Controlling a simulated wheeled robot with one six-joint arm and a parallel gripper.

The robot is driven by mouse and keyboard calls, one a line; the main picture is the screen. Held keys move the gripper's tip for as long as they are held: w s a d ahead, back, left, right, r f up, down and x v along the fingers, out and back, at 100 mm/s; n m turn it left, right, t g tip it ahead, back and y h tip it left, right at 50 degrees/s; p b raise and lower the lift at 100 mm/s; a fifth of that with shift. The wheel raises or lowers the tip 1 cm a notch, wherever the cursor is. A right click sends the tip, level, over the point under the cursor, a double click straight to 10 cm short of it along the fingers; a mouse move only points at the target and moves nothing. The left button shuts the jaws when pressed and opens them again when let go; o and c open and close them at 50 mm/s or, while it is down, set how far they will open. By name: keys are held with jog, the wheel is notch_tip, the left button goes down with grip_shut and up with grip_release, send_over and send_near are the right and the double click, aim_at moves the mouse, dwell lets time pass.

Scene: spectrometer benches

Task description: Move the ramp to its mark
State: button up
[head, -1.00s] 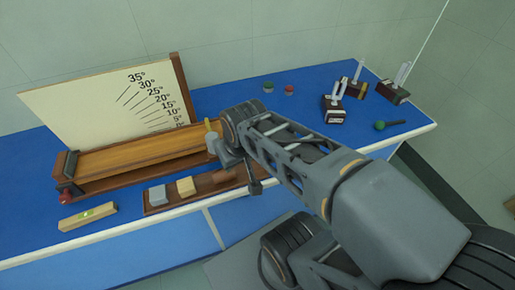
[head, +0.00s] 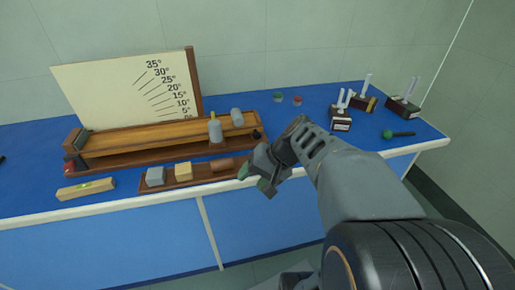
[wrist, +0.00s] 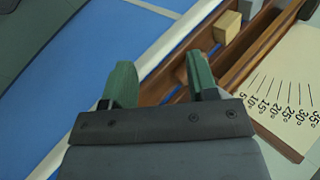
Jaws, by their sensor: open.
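The ramp (head: 160,139) is a long wooden plank lying about flat on a dark wood base, with a red knob (head: 70,167) at its left end. A cream angle board (head: 105,88) behind it is marked in steps up to 35°. A grey cylinder with a brass peg and a second grey cylinder (head: 237,116) are at the ramp's right part. My gripper (head: 254,180) is open and empty, right of the ramp's front and over the bench's front edge. In the wrist view its green-padded fingers (wrist: 162,78) are apart; the angle board (wrist: 288,95) shows at right.
A wooden tray (head: 200,182) in front of the ramp holds a grey, a tan and a reddish-brown block. A spirit level (head: 86,190) lies to its left. Pronged stands (head: 341,122), small discs and a green-headed tool (head: 398,134) are at right.

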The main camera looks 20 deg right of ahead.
jog(key=w+d+f+m+t+y+b, duration=0.3)
jog(key=w+d+f+t+b, duration=0.15)
jog(key=d+b, duration=0.2)
jog(key=m+t+b, duration=0.3)
jog(key=t+b, duration=0.2)
jog(key=t, duration=0.2)
send_near(260, 137)
jog(key=shift+g+v, duration=0.25)
jog(key=shift+v, duration=0.85)
jog(key=shift+w, duration=0.15)
jog(key=x, duration=0.4)
jog(key=b+x, duration=0.1)
jog(key=x, duration=0.8)
jog(key=shift+r, duration=0.35)
